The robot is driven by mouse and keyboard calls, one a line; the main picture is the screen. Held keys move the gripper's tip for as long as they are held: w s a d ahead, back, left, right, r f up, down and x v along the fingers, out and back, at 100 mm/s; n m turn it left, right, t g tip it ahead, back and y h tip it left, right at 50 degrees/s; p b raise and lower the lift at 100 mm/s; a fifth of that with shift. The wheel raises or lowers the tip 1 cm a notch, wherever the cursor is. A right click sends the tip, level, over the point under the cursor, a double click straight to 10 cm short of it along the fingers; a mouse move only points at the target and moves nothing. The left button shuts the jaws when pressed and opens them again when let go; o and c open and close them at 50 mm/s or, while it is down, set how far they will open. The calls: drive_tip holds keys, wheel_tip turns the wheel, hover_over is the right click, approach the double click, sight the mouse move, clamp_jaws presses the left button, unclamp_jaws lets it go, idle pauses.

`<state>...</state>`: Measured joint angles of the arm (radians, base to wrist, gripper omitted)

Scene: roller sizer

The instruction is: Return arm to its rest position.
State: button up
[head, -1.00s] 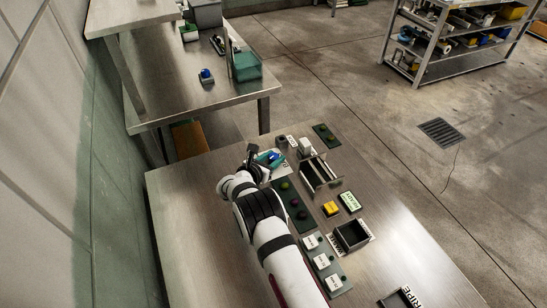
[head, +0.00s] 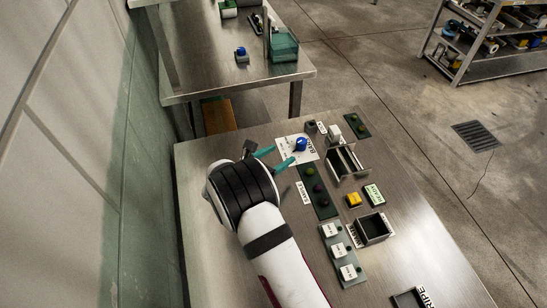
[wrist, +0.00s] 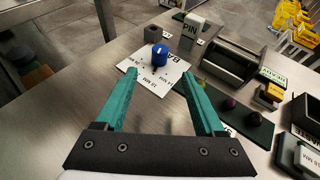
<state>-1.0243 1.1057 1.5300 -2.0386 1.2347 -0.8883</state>
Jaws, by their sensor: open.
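My gripper (wrist: 156,98) is open and empty, with its two teal fingers spread apart. In the head view, my gripper (head: 279,158) is above the left part of the metal table (head: 225,155). The blue knob (wrist: 157,55) stands on a white printed card (wrist: 160,80) just beyond the fingertips and apart from them. The knob also shows in the head view (head: 301,144). My arm reaches in from the bottom of the head view.
A dark green strip with round fruit-like balls (head: 318,190) lies right of my gripper. A roller frame (head: 347,162), yellow block (head: 353,200), black bin (head: 374,228) and white-block strip (head: 341,251) stand further right. Bare tabletop lies behind my gripper. A wall (head: 95,170) is at left.

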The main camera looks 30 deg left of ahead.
drive_tip(key=shift+v, duration=1.4)
drive_tip(key=shift+w, duration=0.1)
